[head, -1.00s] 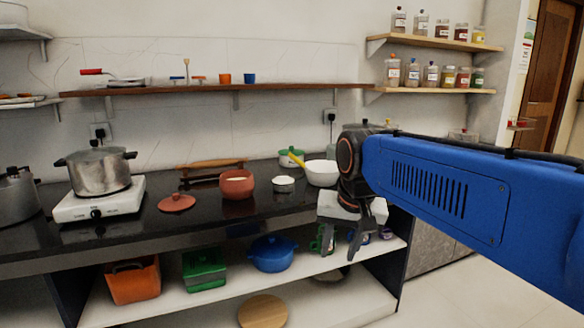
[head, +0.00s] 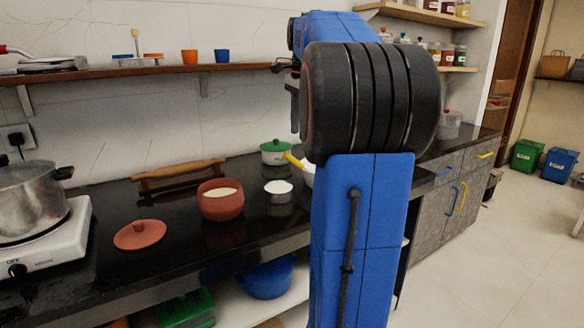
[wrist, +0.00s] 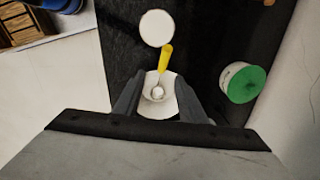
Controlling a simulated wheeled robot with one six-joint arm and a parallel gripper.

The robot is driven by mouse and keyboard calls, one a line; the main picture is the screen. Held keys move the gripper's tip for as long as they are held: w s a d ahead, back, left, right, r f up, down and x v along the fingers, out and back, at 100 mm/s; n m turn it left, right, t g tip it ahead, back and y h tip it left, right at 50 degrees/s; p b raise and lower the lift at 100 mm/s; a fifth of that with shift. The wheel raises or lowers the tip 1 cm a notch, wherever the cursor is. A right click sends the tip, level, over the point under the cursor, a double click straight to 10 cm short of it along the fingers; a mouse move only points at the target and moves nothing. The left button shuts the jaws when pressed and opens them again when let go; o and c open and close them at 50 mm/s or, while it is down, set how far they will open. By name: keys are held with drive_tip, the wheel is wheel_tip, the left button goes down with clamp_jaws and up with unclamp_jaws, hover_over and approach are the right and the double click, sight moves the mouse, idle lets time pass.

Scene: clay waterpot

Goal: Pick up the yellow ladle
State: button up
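The yellow ladle (head: 293,159) leans in a white bowl (head: 308,174) on the black counter, its handle over the rim; my arm hides most of this bowl in the head view. In the wrist view the ladle's yellow handle (wrist: 166,57) points up the picture, and its pale head lies inside the white bowl (wrist: 146,104). My gripper (wrist: 158,80) is open and empty, with its fingers on either side of the bowl and the ladle between them in the picture. I cannot tell the height of the fingers above the bowl.
A green-lidded pot (head: 275,152) stands close by, right of the bowl in the wrist view (wrist: 243,83). A small bowl of white stuff (head: 278,190), a clay pot (head: 220,200), its lid (head: 140,234) and a rolling pin (head: 180,172) are on the counter. A wall shelf (head: 150,72) runs above.

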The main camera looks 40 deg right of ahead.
sight(297, 161)
drive_tip(key=f, duration=0.4)
drive_tip(key=w+f, duration=0.1)
drive_tip(key=f, duration=0.6)
drive_tip(key=shift+w+d+f, duration=0.25)
drive_tip(key=shift+d+f, duration=0.05)
drive_tip(key=shift+d, duration=0.1)
drive_tip(key=shift+w+d+f, duration=0.1)
drive_tip(key=shift+d+f, duration=0.05)
drive_tip(key=shift+f, duration=0.8)
drive_tip(key=shift+w+d+f, duration=0.1)
drive_tip(key=shift+d+f, duration=0.05)
drive_tip(key=shift+f, duration=0.75)
drive_tip(key=shift+w+d+f, duration=0.1)
drive_tip(key=shift+d+f, duration=0.05)
drive_tip(key=shift+f, duration=0.8)
clamp_jaws()
